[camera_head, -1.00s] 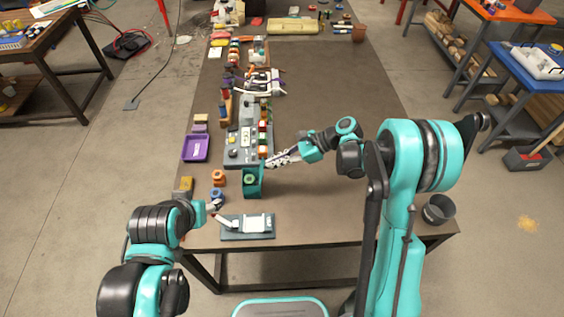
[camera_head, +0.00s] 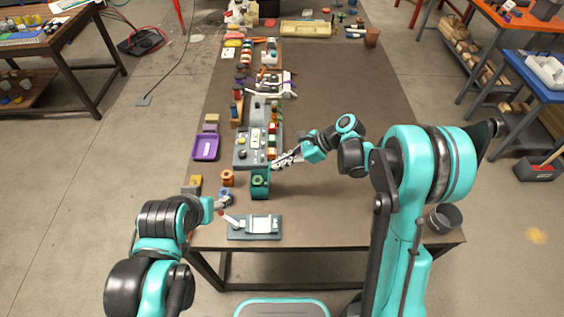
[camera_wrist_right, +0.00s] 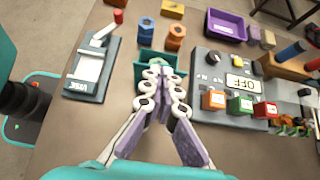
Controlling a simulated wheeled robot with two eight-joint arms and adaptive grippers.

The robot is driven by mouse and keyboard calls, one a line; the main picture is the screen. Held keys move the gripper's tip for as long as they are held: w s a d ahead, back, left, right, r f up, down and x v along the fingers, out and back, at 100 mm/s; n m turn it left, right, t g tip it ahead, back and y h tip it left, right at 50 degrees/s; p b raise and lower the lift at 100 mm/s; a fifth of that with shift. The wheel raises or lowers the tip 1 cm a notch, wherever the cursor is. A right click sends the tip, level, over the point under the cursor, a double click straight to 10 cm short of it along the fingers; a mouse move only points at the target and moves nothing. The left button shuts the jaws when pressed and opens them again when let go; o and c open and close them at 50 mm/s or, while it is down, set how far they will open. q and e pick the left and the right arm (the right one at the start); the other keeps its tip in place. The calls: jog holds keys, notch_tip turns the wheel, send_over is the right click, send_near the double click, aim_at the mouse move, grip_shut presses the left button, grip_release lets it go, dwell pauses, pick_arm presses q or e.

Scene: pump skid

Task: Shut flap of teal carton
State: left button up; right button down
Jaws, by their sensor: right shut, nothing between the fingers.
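The teal carton (camera_head: 260,190) stands near the front of the table, with a green round thing showing at its top. In the right wrist view the teal carton (camera_wrist_right: 146,54) is mostly hidden behind my fingers, and I cannot make out how its flap stands. My right gripper (camera_head: 275,165) is shut and empty at the carton's upper right edge. In the wrist view its fingertips (camera_wrist_right: 163,76) overlap the carton; touching or just above, I cannot tell. My left gripper (camera_head: 222,204) is left of the carton, near a blue nut, its jaws too small to read.
A grey control box (camera_head: 250,148) stands just behind the carton. An orange spool-like part (camera_head: 227,178) and a blue one (camera_head: 226,196) stand to its left. A grey clamp board (camera_head: 255,228) lies in front. The table's right half is mostly clear.

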jog(key=a+h+p, duration=0.1)
jog(key=h, duration=0.1)
jog(key=a+r+h+p, duration=0.1)
jog(key=a, duration=0.1)
jog(key=shift+a+r+h+p, duration=0.15)
jog(key=shift+h+p, duration=0.2)
jog(key=shift+h, duration=0.05)
jog(key=a+h, duration=0.2)
jog(key=h, duration=0.1)
jog(key=a+f+h, duration=0.1)
jog(key=a+h, duration=0.2)
jog(key=shift+a+f, duration=0.1)
jog(key=shift+f, duration=0.05)
jog(key=shift+a+f+h, duration=0.4)
jog(key=shift+a, duration=0.15)
jog(key=shift+a+f+b, duration=0.85)
jog(key=shift+f+b, duration=0.1)
jog(key=shift+f, duration=0.2)
jog(key=shift+a+f+b, duration=0.85)
jog(key=shift+f+b, duration=0.05)
jog(key=shift+f, duration=0.25)
